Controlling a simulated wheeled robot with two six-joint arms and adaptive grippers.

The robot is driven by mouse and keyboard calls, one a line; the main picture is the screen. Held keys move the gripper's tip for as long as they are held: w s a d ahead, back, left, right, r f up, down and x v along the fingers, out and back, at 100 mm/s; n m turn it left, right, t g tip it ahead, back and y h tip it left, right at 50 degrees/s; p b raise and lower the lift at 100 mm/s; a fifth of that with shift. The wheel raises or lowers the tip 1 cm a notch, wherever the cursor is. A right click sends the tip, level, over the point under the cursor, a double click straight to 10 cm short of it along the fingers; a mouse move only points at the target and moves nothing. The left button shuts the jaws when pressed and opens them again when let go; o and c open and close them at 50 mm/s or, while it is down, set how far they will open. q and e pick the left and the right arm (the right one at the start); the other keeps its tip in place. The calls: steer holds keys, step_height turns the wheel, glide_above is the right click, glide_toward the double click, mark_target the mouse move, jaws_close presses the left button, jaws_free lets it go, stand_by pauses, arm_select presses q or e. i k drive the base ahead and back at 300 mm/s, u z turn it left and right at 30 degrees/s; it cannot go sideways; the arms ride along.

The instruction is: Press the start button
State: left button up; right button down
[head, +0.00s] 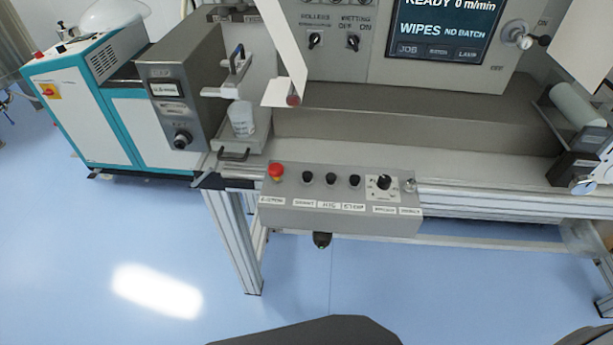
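A grey control box (340,217) is mounted on the front rail of the machine. A red mushroom button (276,172) sits at its left end. To the right of it, three dark buttons stand in a row: a left one (307,177), a middle one (331,179) and a right one (354,181). Small white labels lie below them; the middle one seems to read JOG, and the left one is too blurred to read surely. A black dial (384,182) on a white scale is farther right. Neither of my grippers is in view.
The machine's screen (443,28) reads READY 0 m/min, WIPES, NO BATCH. A grey unit with a knob (181,139) and a white cup (242,118) stand left of the box. A teal and white cabinet (88,95) is at far left. The blue floor in front is clear.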

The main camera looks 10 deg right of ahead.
mark_target(308, 175)
steer(key=u, duration=1.65)
steer(key=i, duration=2)
steer(key=z, duration=2.85)
